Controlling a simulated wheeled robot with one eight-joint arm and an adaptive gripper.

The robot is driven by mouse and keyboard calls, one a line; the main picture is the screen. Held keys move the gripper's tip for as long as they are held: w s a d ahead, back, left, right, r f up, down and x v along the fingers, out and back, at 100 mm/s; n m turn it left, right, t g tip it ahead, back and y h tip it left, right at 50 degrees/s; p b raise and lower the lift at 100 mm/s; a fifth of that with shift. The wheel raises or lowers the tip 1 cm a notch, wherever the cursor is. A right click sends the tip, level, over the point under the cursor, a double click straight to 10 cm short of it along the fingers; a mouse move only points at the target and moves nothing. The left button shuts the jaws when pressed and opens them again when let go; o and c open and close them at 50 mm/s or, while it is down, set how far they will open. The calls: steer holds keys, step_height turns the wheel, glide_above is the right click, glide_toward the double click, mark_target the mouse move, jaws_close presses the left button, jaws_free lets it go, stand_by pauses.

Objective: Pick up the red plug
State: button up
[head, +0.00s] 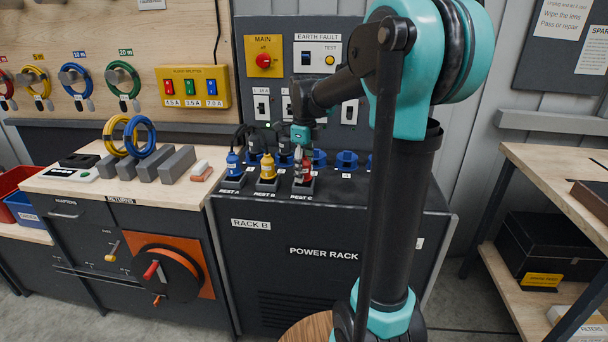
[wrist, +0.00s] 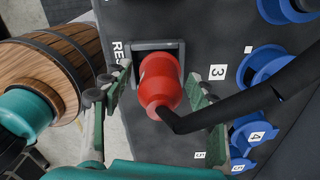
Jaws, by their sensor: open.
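The red plug (wrist: 160,80) stands in a dark square rest on the rack top, with a black cable running from its end toward the right in the wrist view. In the head view the red plug (head: 307,170) is in the rest labelled REST C, partly hidden by my gripper (head: 300,158). My gripper (wrist: 158,98) is open, with one green finger on each side of the red plug.
A yellow plug (head: 267,166) and a blue plug (head: 233,163) stand in rests to the left. Blue sockets (head: 347,160) line the rack top behind and right. A wooden barrel (wrist: 50,75) stands beside the rack. The upright panel (head: 345,90) rises behind.

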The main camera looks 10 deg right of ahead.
steer(key=c, duration=1.3)
steer(key=shift+r, duration=0.1)
steer(key=shift+c, duration=0.2)
